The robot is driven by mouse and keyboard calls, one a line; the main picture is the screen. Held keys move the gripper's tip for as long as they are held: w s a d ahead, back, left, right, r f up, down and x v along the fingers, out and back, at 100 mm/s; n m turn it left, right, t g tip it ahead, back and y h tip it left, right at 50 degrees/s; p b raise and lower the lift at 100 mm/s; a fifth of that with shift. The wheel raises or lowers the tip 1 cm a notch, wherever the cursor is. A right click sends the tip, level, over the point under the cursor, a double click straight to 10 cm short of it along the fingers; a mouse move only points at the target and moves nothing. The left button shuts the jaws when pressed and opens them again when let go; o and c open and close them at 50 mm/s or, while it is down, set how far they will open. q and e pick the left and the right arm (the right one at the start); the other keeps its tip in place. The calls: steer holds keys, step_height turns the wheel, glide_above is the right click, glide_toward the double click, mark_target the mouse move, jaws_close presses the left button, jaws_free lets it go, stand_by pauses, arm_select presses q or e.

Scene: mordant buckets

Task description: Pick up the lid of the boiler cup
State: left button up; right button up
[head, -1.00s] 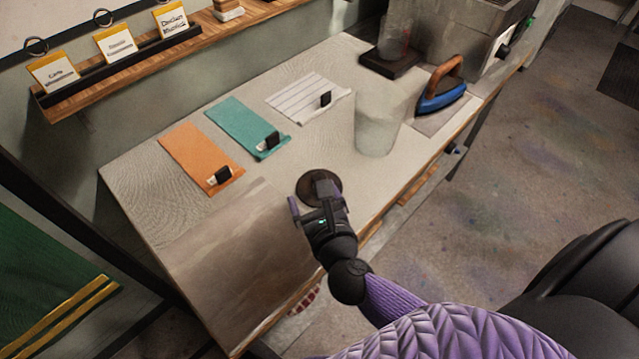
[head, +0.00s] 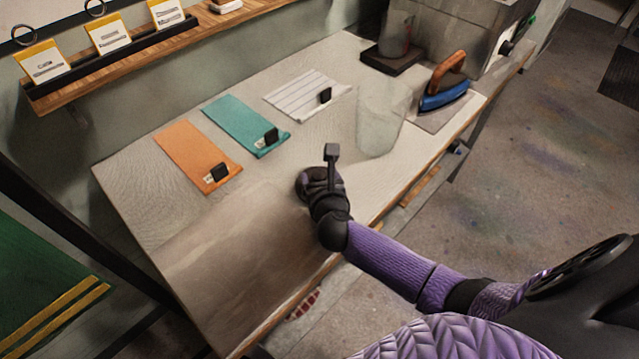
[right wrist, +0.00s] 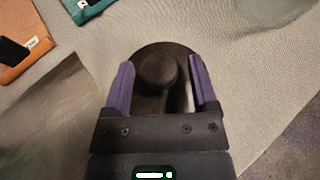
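The lid is a dark round disc with a raised round knob, lying flat on the table. In the right wrist view the lid (right wrist: 152,50) is straight ahead, with its knob (right wrist: 158,72) between my purple fingers. My right gripper (right wrist: 161,66) is open, with a gap between each finger and the knob. In the head view my right gripper (head: 318,179) is over the lid (head: 303,184) and hides most of it. A translucent pale cup (head: 382,120) stands upright farther back on the table. My left gripper is not in view.
Orange (head: 193,152), teal (head: 236,118) and striped (head: 295,92) cloths with black clips lie along the table's wall side. A blue iron with a wooden handle (head: 445,90) sits near the far right edge. A bare grey-brown sheet (head: 235,255) covers the near end.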

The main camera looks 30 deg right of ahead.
jaws_close()
